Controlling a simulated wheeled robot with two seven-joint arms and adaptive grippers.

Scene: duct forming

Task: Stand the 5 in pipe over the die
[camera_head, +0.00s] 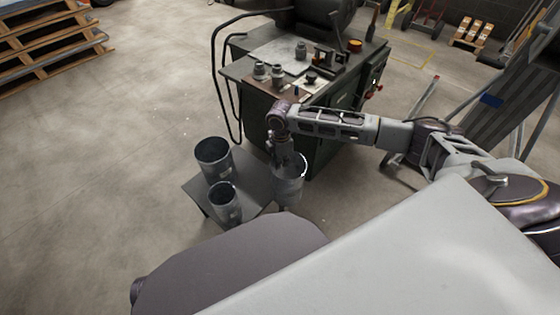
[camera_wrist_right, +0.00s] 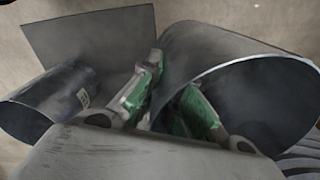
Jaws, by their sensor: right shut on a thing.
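My right gripper (camera_head: 283,157) is shut on the wall of a grey metal pipe (camera_head: 288,184), which hangs upright with its open end up, beside the small table. In the right wrist view its green-padded fingers (camera_wrist_right: 168,104) are at the rim of this held pipe (camera_wrist_right: 228,70). Two other open grey pipes, a wider one (camera_head: 213,158) and a narrower one (camera_head: 225,204), stand on the small table. No size can be read on any pipe.
The small dark table (camera_head: 253,187) stands left of the held pipe. The green machine bench (camera_head: 290,118) is just behind my right gripper, with a black cable hanging at its left. The floor at left is clear up to the wooden pallets (camera_head: 48,45).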

